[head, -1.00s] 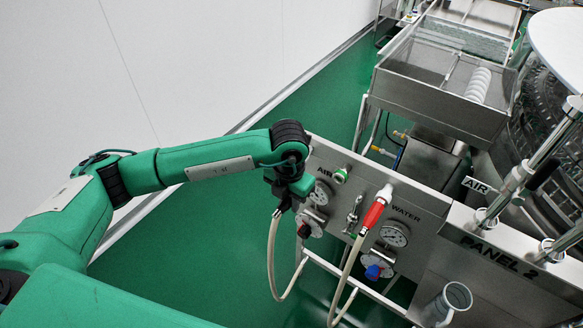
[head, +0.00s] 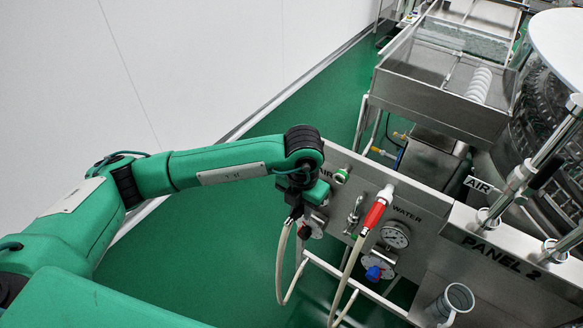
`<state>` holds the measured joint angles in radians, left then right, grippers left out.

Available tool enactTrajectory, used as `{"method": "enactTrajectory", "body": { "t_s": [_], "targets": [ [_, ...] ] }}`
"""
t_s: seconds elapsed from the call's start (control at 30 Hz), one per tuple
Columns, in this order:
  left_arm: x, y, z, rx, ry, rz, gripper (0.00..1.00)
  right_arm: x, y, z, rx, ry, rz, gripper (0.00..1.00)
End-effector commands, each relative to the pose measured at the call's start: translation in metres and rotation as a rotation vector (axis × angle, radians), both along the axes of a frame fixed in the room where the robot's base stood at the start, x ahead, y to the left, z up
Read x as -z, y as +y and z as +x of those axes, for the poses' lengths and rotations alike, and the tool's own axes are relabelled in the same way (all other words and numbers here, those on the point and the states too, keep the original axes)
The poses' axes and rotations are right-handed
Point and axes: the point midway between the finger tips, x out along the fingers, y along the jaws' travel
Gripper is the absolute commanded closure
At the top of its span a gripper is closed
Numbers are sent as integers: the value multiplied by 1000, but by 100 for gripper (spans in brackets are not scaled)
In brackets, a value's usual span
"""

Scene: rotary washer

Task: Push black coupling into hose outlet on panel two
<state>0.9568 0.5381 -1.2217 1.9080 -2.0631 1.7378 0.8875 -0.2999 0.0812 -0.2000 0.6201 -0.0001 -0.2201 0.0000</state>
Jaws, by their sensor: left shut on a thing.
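My left gripper (head: 298,201) is shut on the black coupling (head: 293,214) at the top end of a pale hose (head: 281,262). Most of the coupling is hidden by the gripper. It is held in front of the left part of panel two (head: 372,177), left of and below the green-ringed hose outlet (head: 341,176) beside the AIR label. The coupling looks apart from that outlet. A red coupling (head: 375,213) with its own hose sits on the white outlet beside the WATER label. My right gripper is not in view.
Gauges, a red knob (head: 316,232), a blue knob (head: 374,273) and a metal valve (head: 353,215) crowd the panel face. A metal jug (head: 456,298) stands at lower right. A metal basin (head: 440,95) is behind the panel. The green floor at left is clear.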

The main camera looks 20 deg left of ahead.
Motion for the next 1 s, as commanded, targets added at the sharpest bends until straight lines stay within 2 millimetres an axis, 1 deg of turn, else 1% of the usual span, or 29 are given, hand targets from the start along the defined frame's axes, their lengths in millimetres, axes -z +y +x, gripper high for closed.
{"method": "enactTrajectory", "body": {
  "t_s": [0.5,0.83,1.0],
  "targets": [
    [0,-29,-11,2,-1,0,100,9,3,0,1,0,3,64],
    [0,-30,-11,1,-1,0,100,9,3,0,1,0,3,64],
    [1,-31,-11,1,-1,0,100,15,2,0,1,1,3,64]
  ]
}}
